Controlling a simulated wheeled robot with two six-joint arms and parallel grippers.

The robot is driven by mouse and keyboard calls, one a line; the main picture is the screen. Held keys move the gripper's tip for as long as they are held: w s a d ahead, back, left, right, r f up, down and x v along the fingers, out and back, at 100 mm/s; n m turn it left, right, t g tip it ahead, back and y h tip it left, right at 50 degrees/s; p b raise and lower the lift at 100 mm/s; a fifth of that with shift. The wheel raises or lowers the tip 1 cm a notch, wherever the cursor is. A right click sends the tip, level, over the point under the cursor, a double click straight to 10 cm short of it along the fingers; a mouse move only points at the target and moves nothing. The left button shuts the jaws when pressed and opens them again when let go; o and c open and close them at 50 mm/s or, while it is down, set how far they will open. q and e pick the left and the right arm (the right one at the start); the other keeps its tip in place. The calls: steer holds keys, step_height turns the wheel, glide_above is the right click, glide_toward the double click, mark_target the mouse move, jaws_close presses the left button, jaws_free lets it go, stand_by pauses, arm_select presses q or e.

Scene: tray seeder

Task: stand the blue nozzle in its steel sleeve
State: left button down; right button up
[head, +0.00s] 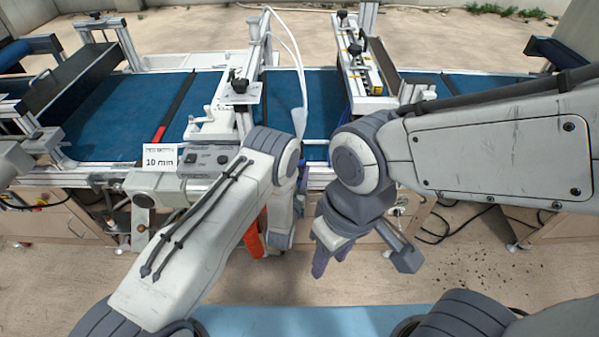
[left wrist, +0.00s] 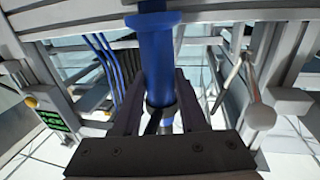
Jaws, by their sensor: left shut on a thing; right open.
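The blue nozzle (left wrist: 158,62) is a blue tube with a wider collar near its upper end and a dark ring low down. In the left wrist view it runs lengthwise between the dark fingers of my left gripper (left wrist: 157,98), which is shut on it. In the head view a small blue part, perhaps the nozzle (head: 303,180), shows beside my left wrist; my arm hides the left fingers there. I cannot make out the steel sleeve in either view. My right gripper (head: 332,258) is open and empty, low in front of the bench.
A blue conveyor belt (head: 110,118) runs along the bench, with metal frames across it. A "10 min" sign (head: 160,156) stands at the front edge, left of my left wrist. Blue hoses (left wrist: 104,62) hang left of the nozzle. White tubing (head: 296,50) arches above the bench.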

arm_select(q)
steer(key=shift+f+b, duration=0.35)
stand_by(0.7)
steer(key=shift+c, duration=1.8)
jaws_free()
